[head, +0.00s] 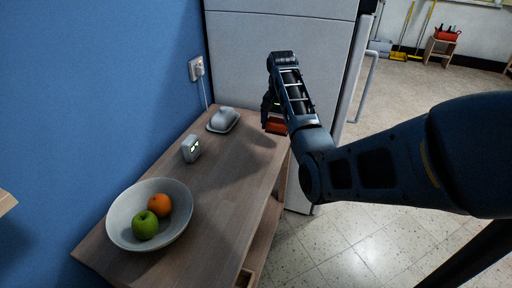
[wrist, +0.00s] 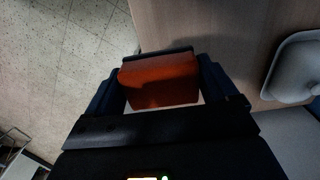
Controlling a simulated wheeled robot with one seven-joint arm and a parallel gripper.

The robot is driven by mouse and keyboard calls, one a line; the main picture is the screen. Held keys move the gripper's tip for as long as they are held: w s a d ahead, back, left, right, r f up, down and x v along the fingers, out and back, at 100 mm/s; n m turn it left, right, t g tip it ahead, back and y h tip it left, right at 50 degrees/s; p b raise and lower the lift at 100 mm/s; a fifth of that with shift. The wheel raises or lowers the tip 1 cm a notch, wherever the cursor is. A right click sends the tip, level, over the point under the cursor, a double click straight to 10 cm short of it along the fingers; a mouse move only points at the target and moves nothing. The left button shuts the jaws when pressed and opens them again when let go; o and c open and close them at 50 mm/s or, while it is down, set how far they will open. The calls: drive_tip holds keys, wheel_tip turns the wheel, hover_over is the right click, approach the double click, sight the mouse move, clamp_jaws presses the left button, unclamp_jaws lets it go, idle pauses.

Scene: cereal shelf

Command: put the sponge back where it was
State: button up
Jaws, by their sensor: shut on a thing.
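An orange-red block, which looks like the sponge (head: 276,126), hangs below my gripper (head: 268,108) near the far right edge of the wooden counter. In the wrist view the sponge (wrist: 160,80) sits between the two fingers of my gripper (wrist: 162,84), which is shut on it. A dark strip runs along the sponge's far edge in that view. The counter (head: 215,185) lies to the left of the sponge. I cannot tell how high the sponge is above the counter.
A white butter dish (head: 223,120) stands at the counter's far end. A small grey device (head: 191,148) stands nearer, and a bowl (head: 122,232) with a green apple and an orange is at the front. A white fridge (head: 270,40) rises behind. The counter between bowl and dish has clear room.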

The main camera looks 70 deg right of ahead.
hover_over(258, 155)
wheel_tip(258, 155, down, 5)
drive_tip(key=shift+a+r, duration=0.1)
drive_tip(key=shift+r, duration=0.1)
drive_tip(key=shift+f, duration=1.9)
drive_tip(key=o, duration=0.8)
drive_tip(key=shift+f, duration=0.1)
wheel_tip(258, 155, up, 12)
drive_tip(key=shift+r+p, duration=0.15)
drive_tip(key=shift+p, duration=0.2)
